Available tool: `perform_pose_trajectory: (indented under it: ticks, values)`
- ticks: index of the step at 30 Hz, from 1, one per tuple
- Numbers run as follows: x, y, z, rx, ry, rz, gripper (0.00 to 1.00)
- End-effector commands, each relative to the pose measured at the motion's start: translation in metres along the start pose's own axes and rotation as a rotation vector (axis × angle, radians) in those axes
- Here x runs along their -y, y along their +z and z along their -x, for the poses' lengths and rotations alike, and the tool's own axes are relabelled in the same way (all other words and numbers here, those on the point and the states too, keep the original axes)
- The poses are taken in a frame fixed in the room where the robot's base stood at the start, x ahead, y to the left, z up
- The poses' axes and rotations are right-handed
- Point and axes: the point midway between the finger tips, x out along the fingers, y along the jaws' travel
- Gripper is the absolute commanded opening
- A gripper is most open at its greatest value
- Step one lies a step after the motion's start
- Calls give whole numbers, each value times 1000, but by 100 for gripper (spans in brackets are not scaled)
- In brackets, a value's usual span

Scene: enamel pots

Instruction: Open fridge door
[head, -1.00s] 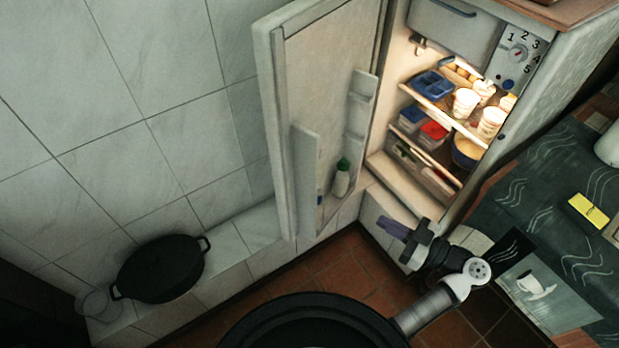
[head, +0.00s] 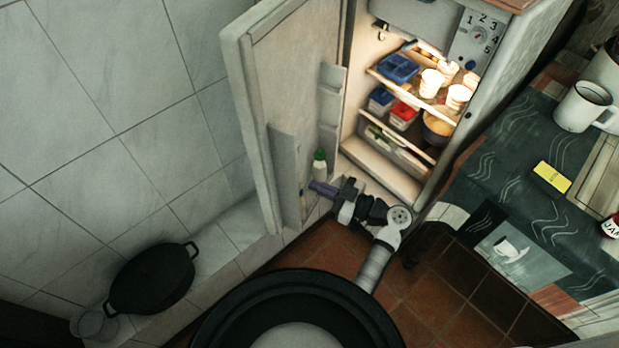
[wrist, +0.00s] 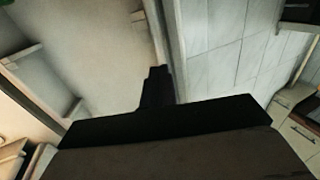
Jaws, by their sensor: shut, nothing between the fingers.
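The fridge door (head: 292,85) stands wide open to the left of the fridge (head: 520,75), its inner side with shelves facing right. The lit interior shows between door and body. My gripper (head: 318,187) is shut and empty, beside the lower inner side of the door, near its bottom shelf. I cannot tell from the head view whether it touches the door. In the wrist view the dark gripper (wrist: 157,85) points at the pale inner door panel (wrist: 100,50), close to the door's edge.
Shelves inside the fridge hold cups (head: 431,84), a blue tray (head: 398,68) and boxes. A green-capped bottle (head: 319,168) stands in the door. A black pot (head: 150,278) sits on the tiled ledge at left. A counter with a white mug (head: 584,107) is at right. Red floor tiles are clear.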

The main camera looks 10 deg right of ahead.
Motion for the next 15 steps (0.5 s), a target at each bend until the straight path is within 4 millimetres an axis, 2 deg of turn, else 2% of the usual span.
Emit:
perform_pose_trajectory:
  ticks: [3,6,15]
  values:
    - [0,-2,-17,0,-2,-3,0]
    - [0,-2,-25,0,-1,-1,0]
    - [0,0,-30,0,1,0,0]
